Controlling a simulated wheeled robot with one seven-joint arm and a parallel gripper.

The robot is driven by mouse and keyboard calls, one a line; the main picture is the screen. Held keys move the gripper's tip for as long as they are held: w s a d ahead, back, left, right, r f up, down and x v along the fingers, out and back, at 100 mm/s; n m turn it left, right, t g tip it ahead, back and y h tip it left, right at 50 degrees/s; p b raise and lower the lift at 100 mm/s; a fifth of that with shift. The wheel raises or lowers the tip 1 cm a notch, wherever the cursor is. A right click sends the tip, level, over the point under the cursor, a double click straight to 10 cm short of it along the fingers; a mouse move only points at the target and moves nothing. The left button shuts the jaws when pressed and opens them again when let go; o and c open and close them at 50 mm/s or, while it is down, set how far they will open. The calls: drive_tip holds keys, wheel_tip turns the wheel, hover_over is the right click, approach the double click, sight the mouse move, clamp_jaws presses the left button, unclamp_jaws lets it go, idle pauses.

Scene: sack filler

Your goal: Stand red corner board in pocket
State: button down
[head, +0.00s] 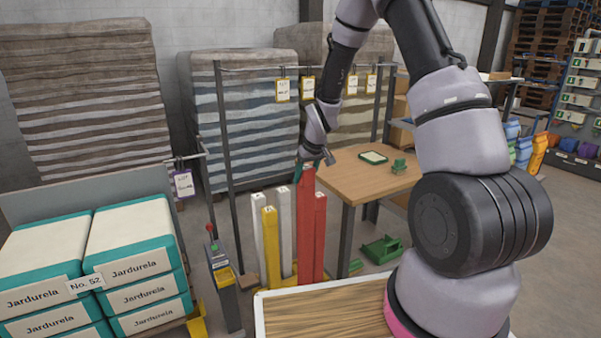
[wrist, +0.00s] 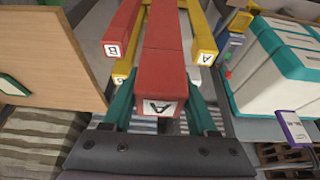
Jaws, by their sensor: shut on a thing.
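My gripper (head: 312,164) is shut on the top of a tall red corner board (head: 305,215). In the wrist view this red board (wrist: 165,62) has a white end label reading A and lies between my teal fingers (wrist: 160,112). It stands about upright, its top higher than the boards beside it. A second red board (head: 319,235) stands close on its right; its end label reads B in the wrist view (wrist: 112,48). White boards (head: 284,220) and a yellow board (head: 270,240) stand to the left. The pocket and the held board's foot are not clearly visible.
A wooden table (head: 350,170) stands behind and right, with a green-edged tray (head: 374,157) on it. Stacked teal and white sacks (head: 130,240) stand at left, a grey post (head: 222,270) beside them. A wood-topped surface (head: 330,312) is in front.

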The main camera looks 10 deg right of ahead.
drive_tip(key=s+d, duration=0.3)
drive_tip(key=s, duration=0.7)
drive_tip(key=shift+d, duration=0.2)
